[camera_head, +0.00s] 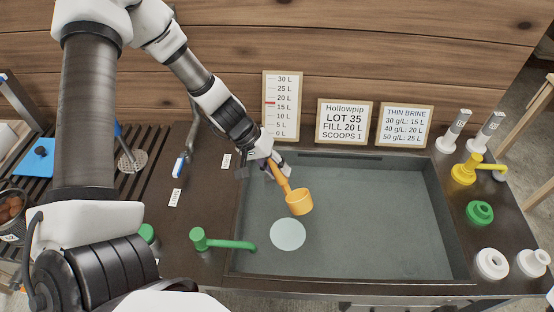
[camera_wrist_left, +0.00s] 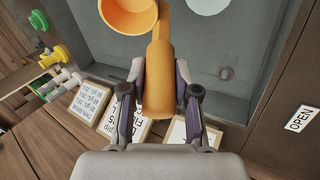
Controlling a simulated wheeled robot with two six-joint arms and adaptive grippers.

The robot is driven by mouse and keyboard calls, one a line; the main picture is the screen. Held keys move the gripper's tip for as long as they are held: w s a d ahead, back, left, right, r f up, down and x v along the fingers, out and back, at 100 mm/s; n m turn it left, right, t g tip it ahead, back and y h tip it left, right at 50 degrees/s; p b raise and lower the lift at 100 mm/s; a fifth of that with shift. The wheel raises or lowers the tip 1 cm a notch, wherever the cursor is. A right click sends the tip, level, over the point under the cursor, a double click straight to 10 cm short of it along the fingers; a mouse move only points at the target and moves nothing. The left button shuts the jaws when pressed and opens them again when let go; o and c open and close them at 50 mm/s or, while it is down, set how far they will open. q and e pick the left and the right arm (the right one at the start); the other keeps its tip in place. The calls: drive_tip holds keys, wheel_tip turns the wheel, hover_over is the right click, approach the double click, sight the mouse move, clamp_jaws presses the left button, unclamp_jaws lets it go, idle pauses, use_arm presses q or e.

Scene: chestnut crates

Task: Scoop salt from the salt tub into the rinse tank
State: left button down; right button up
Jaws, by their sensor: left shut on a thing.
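My left gripper (camera_head: 277,168) is shut on the handle of an orange scoop (camera_head: 299,203) and holds it over the rinse tank (camera_head: 455,238). The scoop's cup hangs toward the middle-left of the tank; I see no salt in it. In the left wrist view the handle (camera_wrist_left: 158,75) sits between the fingers, with the cup (camera_wrist_left: 128,14) at the top edge. A pale round patch (camera_head: 288,234) shows in the tank below the scoop; I cannot tell what it is. I cannot make out the salt tub. My right gripper is out of view.
Behind the tank stand a litre gauge (camera_head: 282,121) with a red marker near 20 L, a lot sign (camera_head: 344,124) reading FILL 20 L, SCOOPS 1, and a brine sign (camera_head: 404,127). A green tap (camera_head: 210,241) reaches over the left rim. Yellow, green and white fittings (camera_head: 480,212) line the right.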

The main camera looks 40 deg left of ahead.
sight(285, 181)
use_arm(q)
drive_tip(key=d+y+b, duration=0.1)
drive_tip(key=b, duration=0.1)
drive_tip(key=d+r+y+b, duration=0.1)
drive_tip(key=y+b, duration=0.1)
drive_tip(key=d+r+m+t+y+b, duration=0.1)
drive_tip(key=b, duration=0.1)
drive_tip(key=shift+s+r+y, duration=0.2)
drive_tip(key=shift+s+y, duration=0.15)
drive_tip(key=shift+y, duration=0.05)
drive_tip(key=shift+d+r+y, duration=0.15)
drive_tip(key=shift+r+y, duration=0.1)
drive_tip(key=shift+y, duration=0.05)
drive_tip(key=shift+s+d+r+y+b, duration=0.15)
drive_tip(key=shift+d+r+y+b, duration=0.35)
drive_tip(key=shift+r+y, duration=0.2)
drive_tip(key=shift+f, duration=0.1)
drive_tip(key=shift+a, duration=0.1)
